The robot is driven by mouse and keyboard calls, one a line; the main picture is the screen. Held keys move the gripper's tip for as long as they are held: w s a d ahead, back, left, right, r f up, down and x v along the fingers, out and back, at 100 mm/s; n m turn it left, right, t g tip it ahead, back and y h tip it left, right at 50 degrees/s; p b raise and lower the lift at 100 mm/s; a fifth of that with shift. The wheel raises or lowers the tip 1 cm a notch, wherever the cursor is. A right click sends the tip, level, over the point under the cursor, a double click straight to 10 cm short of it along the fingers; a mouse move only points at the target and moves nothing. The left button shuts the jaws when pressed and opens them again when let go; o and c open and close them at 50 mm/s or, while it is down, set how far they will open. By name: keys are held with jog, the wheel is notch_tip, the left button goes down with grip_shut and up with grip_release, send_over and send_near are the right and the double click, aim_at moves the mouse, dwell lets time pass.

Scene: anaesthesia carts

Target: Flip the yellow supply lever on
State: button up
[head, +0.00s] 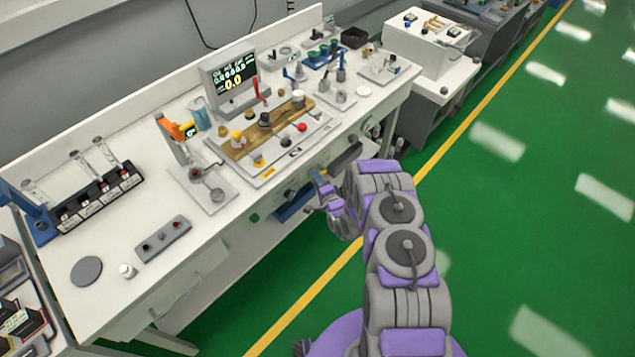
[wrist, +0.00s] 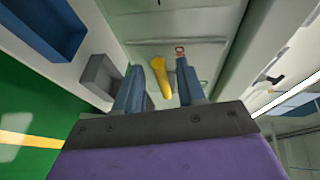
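A yellow lever (wrist: 160,80) shows in the wrist view, between the two fingers of my gripper (wrist: 160,92). A second yellow patch (wrist: 182,80) lies along the inner edge of the right finger; I cannot tell whether it belongs to the same lever. My gripper is open, its fingers on either side of the yellow lever. I cannot tell whether either finger touches it. In the head view my gripper (head: 328,198) is at the bench's front, below the top edge. The lever cannot be made out clearly there.
The white bench (head: 215,262) carries a display (head: 231,82), a wooden-topped panel and several instruments. A blue bin (wrist: 45,35) and a grey box (wrist: 102,78) are left of my gripper in the wrist view. A small red ring (wrist: 180,49) is beyond the fingers. Green floor (head: 520,230) is clear at right.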

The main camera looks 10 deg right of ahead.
jog(key=shift+c, duration=0.4)
grip_shut()
jog(key=shift+f, duration=0.1)
